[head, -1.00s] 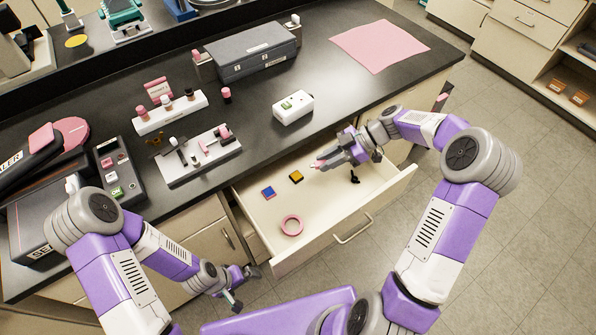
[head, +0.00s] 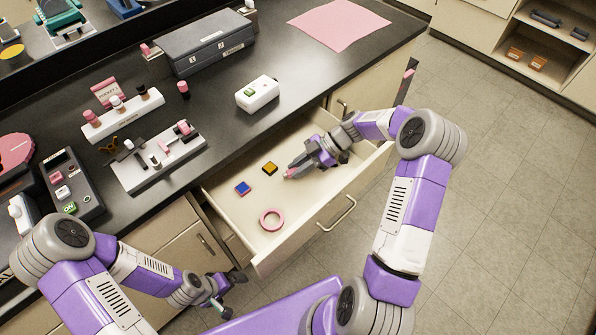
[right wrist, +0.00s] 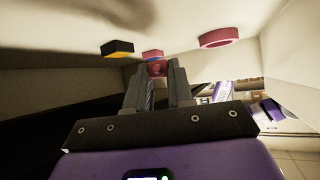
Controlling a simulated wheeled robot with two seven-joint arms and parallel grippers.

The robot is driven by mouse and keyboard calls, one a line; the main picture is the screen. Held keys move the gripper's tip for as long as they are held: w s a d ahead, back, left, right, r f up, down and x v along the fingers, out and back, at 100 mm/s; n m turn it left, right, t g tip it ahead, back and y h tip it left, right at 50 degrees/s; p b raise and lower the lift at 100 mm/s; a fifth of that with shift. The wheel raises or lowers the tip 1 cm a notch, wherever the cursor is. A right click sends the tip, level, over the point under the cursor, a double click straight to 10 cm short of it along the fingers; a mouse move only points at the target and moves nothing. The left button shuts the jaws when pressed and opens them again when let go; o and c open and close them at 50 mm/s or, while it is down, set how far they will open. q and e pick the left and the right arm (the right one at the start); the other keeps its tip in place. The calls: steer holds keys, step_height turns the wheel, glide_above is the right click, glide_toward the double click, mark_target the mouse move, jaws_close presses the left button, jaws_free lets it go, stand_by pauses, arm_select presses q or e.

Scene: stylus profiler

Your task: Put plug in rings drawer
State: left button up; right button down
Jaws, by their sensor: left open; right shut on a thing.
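The drawer (head: 322,226) under the bench is pulled open. In it lie a pink ring (head: 271,219), a blue block (head: 243,188) and a yellow-and-black block (head: 270,168). My right gripper (head: 291,173) is low inside the drawer, just right of the yellow-and-black block. It is shut on a small pink plug (right wrist: 157,69), which shows between the fingertips in the right wrist view; its lower end is hard to make out. The ring (right wrist: 219,39) and the yellow-and-black block (right wrist: 117,49) show beyond the fingers there. My left gripper (head: 221,298) is open and empty, below the bench front.
On the bench stand a white tray with small parts (head: 158,158), a white rack with plugs (head: 124,116), a white box with a green button (head: 257,94) and a grey case (head: 206,43). A pink sheet (head: 340,23) lies at the back.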

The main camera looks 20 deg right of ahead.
steer(key=shift+f, duration=0.9)
steer(key=shift+r, duration=0.1)
steer(key=shift+f+b, duration=0.65)
steer(key=shift+b, duration=0.25)
steer(key=c, duration=1)
jaws_free()
steer(key=shift+r+p, duration=0.45)
steer(key=shift+p, duration=0.1)
steer(key=p+v, duration=0.2)
steer(key=v, duration=0.5)
steer(key=shift+d+r, duration=0.2)
steer(key=shift+r, duration=0.15)
